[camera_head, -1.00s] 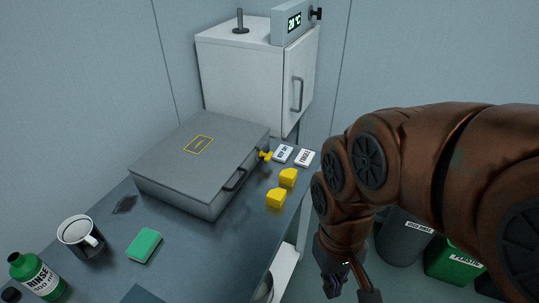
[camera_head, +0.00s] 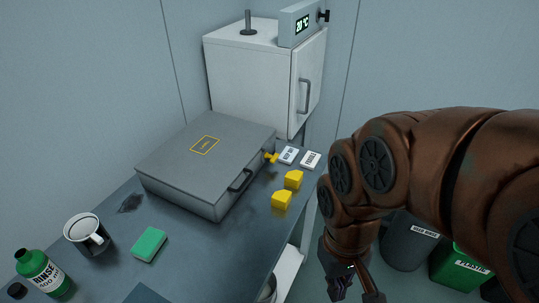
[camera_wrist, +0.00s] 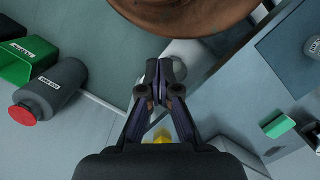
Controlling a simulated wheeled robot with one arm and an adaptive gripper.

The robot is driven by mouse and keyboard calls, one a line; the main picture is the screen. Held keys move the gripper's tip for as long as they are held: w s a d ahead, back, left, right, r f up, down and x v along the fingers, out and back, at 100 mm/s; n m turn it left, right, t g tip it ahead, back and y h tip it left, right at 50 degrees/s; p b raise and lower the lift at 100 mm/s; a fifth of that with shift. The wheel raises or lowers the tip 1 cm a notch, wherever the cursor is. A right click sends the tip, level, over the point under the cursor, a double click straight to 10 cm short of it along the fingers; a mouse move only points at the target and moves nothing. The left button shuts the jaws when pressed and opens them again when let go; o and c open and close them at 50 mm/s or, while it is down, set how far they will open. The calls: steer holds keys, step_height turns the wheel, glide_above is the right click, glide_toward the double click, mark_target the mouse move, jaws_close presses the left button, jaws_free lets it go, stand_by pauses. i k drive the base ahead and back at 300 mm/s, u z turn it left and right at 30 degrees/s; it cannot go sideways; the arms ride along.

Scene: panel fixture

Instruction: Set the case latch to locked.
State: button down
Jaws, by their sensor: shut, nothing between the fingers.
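The grey case (camera_head: 190,175) lies closed on the dark table, with a black handle (camera_head: 240,181) on its front side. A yellow latch (camera_head: 271,158) sticks out at the case's right end, near the back corner; its exact setting is too small to tell. My gripper (camera_head: 354,292) hangs low at the right, off the table's front edge and well apart from the case. In the wrist view my gripper (camera_wrist: 166,72) has its fingertips together with nothing between them. The latch cannot be made out in the wrist view.
Yellow blocks (camera_head: 293,179) and white labelled cards (camera_head: 288,155) lie right of the case. A white cabinet (camera_head: 246,80) is behind. Bins (camera_head: 405,241) stand on the floor at right.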

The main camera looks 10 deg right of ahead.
mark_target(274, 158)
steer(key=k, duration=0.5)
steer(key=z, duration=1.2)
steer(key=i, duration=1.05)
steer(key=u, duration=2.4)
